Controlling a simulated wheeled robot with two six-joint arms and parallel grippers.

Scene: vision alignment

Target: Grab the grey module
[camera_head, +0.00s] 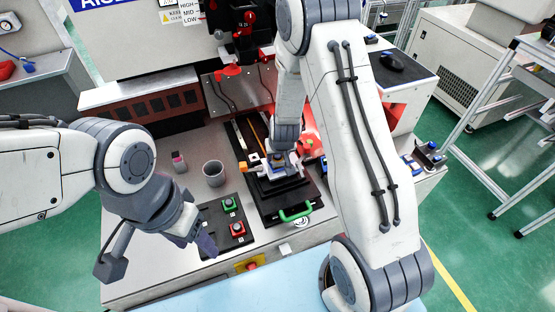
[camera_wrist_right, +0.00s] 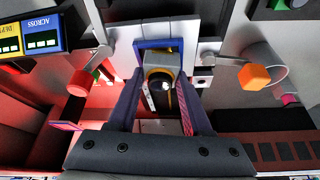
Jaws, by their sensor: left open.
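The grey module (camera_wrist_right: 163,59) shows in the right wrist view as a small grey block with a yellow ring and a dark round part, inside a blue frame (camera_wrist_right: 158,43). My right gripper (camera_wrist_right: 160,80) has one finger on each side of it; whether the fingers touch it I cannot tell. In the head view my right gripper (camera_head: 279,160) points down over the black fixture (camera_head: 268,206), and the module is mostly hidden by it. My left gripper (camera_head: 196,240) is open and empty, low over the left front of the bench, beside the button panel.
The button panel (camera_head: 215,216) carries a green and a red button. A grey cup (camera_head: 214,173) and a small pink-topped bottle (camera_head: 178,162) stand behind it. A green handle (camera_head: 295,212) is at the fixture's front.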

